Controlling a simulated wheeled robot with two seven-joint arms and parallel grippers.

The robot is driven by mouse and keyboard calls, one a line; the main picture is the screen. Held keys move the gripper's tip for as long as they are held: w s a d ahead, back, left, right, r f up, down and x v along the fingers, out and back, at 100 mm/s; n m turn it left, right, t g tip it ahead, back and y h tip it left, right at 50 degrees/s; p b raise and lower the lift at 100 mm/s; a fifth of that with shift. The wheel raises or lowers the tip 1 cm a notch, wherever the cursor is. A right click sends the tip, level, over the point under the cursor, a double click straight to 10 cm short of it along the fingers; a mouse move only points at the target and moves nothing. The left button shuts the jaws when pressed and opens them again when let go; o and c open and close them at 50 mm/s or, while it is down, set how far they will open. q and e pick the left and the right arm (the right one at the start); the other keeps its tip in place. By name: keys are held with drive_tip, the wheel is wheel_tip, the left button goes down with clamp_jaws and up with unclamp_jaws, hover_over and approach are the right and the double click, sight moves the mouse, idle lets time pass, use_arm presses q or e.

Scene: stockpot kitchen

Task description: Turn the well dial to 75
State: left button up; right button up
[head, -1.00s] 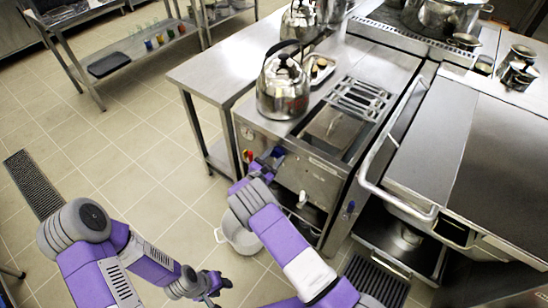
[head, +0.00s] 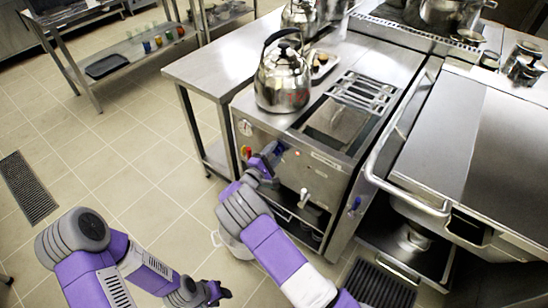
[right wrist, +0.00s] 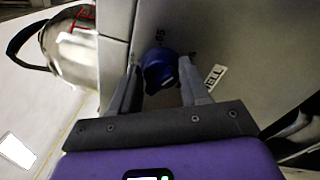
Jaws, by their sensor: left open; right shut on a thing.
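The well dial is a blue knob (right wrist: 160,70) on the steel front panel, beside a label ending in "ELL" in the right wrist view. In the head view the dial (head: 279,148) is partly hidden by my right gripper (head: 270,157). In the right wrist view my right gripper (right wrist: 158,75) has its two fingers on either side of the knob and is shut on it. The dial's exact setting cannot be read; part of a number shows above the knob. My left gripper (head: 219,292) is open and empty, low over the floor.
A large steel kettle (head: 284,78) stands on the counter above the panel. A white pot (head: 232,243) is on the floor beneath my right arm. An oven-like handle rail (head: 405,195) juts out at right.

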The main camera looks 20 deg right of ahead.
drive_tip(key=shift+s+d+f+m+b, duration=0.1)
drive_tip(key=shift+f+m+b, duration=0.1)
drive_tip(key=shift+m+b, duration=0.7)
drive_tip(key=shift+f+m+b, duration=0.2)
drive_tip(key=shift+m+b, duration=0.4)
drive_tip(key=shift+m, duration=0.6)
drive_tip(key=o, duration=1)
drive_tip(key=shift+r, duration=0.1)
drive_tip(key=shift+r+h, duration=0.1)
drive_tip(key=shift+h, duration=0.2)
drive_tip(key=p+v, duration=0.1)
drive_tip(key=v, duration=0.6)
drive_tip(key=shift+s+a+p, duration=0.1)
drive_tip(key=shift+a+p, duration=0.2)
drive_tip(key=shift+p, duration=0.1)
